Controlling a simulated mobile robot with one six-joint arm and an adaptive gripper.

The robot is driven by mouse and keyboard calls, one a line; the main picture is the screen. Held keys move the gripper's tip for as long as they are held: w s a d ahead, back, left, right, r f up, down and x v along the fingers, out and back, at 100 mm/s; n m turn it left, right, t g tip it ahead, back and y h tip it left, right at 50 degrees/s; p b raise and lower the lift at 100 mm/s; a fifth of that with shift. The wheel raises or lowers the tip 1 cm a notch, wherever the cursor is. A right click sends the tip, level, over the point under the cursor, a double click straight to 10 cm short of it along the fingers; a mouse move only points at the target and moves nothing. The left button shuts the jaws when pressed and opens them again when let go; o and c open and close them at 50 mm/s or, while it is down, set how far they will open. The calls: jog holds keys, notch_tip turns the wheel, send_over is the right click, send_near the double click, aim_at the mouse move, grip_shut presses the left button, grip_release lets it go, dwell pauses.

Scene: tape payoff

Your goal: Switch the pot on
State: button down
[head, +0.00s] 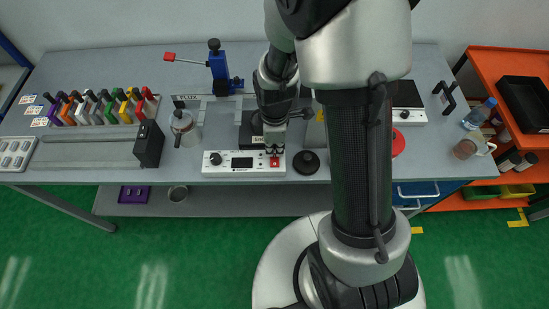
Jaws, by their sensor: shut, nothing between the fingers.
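The pot unit is a white box (244,170) at the front edge of the grey bench. Its front panel has a black knob, a dark display (242,162) and a red switch (274,162) at the right end. A dark block with a partly hidden label stands behind the panel. My gripper (275,151) points down, shut and empty, with its fingertips just above or at the red switch. I cannot tell whether they touch it. The switch's position is too small to read.
A black round object (307,162) stands close right of the box. A glass jar (184,128) by the FLUX label and a black holder (149,144) are to the left. A blue lever press (220,72) stands behind. My arm hides part of the bench's right side.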

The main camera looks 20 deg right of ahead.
aim_at(275, 156)
jog(key=shift+f+b, duration=0.6)
jog(key=shift+f, duration=0.25)
dwell(0.3)
jog(key=shift+r+p, duration=2.85)
jog(key=shift+r, duration=0.75)
jog(key=shift+r, duration=0.2)
jog(key=s+r+m+t+b, duration=0.1)
jog(key=s+r+m+t, duration=0.1)
jog(key=s+r+m, duration=0.5)
jog(key=s+r+m+t+b, duration=0.1)
jog(key=s+r+m, duration=0.6)
jog(key=r, duration=0.8)
jog(key=shift+s+t, duration=0.55)
jog(key=shift+t, duration=0.25)
